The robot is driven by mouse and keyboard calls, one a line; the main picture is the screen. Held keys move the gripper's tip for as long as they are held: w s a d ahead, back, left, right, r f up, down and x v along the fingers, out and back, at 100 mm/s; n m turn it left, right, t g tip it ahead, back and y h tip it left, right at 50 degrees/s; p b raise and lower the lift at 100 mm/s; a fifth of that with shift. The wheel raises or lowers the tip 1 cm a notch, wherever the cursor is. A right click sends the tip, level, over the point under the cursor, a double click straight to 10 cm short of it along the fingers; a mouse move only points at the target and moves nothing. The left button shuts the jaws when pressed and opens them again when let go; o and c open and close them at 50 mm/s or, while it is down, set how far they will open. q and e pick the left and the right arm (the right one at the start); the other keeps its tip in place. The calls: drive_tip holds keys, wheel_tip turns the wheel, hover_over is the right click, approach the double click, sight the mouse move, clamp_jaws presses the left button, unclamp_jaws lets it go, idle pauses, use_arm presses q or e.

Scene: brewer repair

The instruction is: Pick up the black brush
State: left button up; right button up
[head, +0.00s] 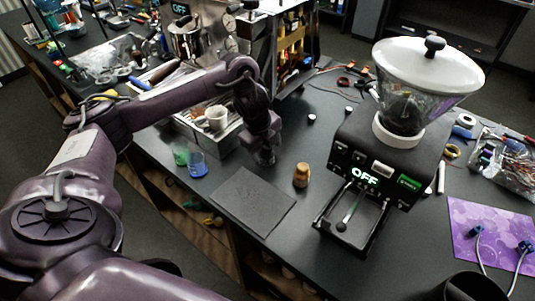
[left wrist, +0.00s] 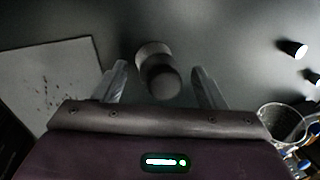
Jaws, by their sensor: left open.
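My left gripper (head: 264,157) is open above the dark table, just beyond the grey mat. In the left wrist view its two fingers (left wrist: 160,85) are spread. A short, stubby upright piece (left wrist: 156,68) with a dark rounded end shows between and beyond them, not gripped. In the head view a small brown, waisted piece (head: 301,176) stands right of the gripper and looks like the same one. I cannot tell whether it is the black brush. No other thing is clearly a black brush. My right gripper is not in view.
A grey mat (head: 252,201) lies nearby. A black grinder (head: 385,160) with a glass hopper stands to the right, a blue cup (head: 198,166) to the left. An espresso machine (head: 215,45) is behind. A purple mat (head: 490,225) with cables lies at far right.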

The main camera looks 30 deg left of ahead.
use_arm(q)
drive_tip(key=shift+s, duration=0.1)
drive_tip(key=c, duration=1.1)
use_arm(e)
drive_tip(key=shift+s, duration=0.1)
use_arm(q)
drive_tip(key=shift+r, duration=0.1)
drive_tip(key=shift+r, duration=0.6)
drive_tip(key=w+p+v, duration=0.1)
drive_tip(key=p+v, duration=0.1)
drive_tip(key=v, duration=0.4)
drive_tip(key=w+p+v, duration=0.1)
drive_tip(key=p+v, duration=0.2)
drive_tip(key=v, duration=0.3)
drive_tip(key=w+d+r+p+v, duration=0.1)
drive_tip(key=w+p+v, duration=0.1)
drive_tip(key=v, duration=0.4)
drive_tip(key=shift+r+p, duration=0.1)
drive_tip(key=shift+p, duration=0.6)
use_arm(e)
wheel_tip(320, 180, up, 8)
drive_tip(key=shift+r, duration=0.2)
